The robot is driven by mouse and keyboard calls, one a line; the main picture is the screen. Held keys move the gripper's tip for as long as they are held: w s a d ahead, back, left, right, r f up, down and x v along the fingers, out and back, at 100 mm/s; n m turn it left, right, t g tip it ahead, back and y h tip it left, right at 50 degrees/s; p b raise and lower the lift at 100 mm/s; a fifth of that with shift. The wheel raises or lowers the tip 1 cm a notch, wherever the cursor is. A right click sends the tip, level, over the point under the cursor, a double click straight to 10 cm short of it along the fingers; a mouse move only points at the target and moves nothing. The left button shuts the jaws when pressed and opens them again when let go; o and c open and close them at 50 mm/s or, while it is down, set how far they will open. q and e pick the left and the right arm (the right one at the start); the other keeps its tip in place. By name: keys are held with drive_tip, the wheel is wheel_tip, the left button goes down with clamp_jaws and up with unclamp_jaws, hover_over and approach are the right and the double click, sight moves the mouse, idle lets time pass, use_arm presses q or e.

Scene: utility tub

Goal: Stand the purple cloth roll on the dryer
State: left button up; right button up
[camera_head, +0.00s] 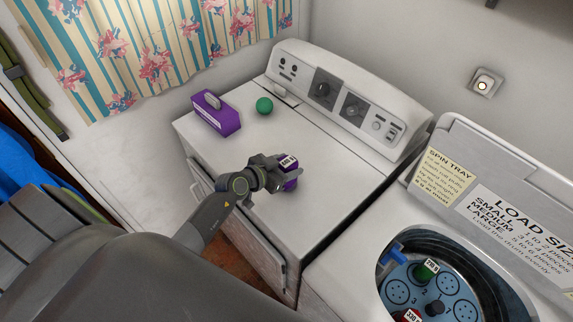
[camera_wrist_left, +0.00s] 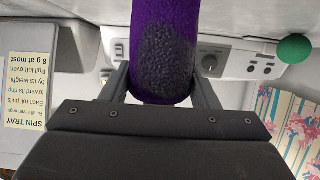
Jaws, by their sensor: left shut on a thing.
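The purple cloth roll (camera_head: 291,184) is held by my left gripper (camera_head: 284,178) over the middle of the white dryer (camera_head: 240,185). A white weight label faces up on its top end, so it looks roughly upright. In the left wrist view the roll (camera_wrist_left: 165,50) sits between both fingers of the gripper (camera_wrist_left: 164,85), with a dark fuzzy patch on its side. I cannot tell whether its bottom touches the dryer top. My right gripper is not in view.
At right, the open washer tub holds a blue spin tray (camera_head: 460,285) with a green and a red roll.

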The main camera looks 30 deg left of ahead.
use_arm(q)
drive_tip(key=o, duration=1.3)
drive_tip(key=shift+f, duration=0.1)
drive_tip(key=shift+s+a+r, duration=0.15)
drive_tip(key=shift+s+r, duration=0.05)
drive_tip(key=shift+s, duration=0.15)
drive_tip(key=v, duration=1.1)
drive_tip(key=shift+r, duration=0.15)
drive_tip(key=shift+s, duration=0.1)
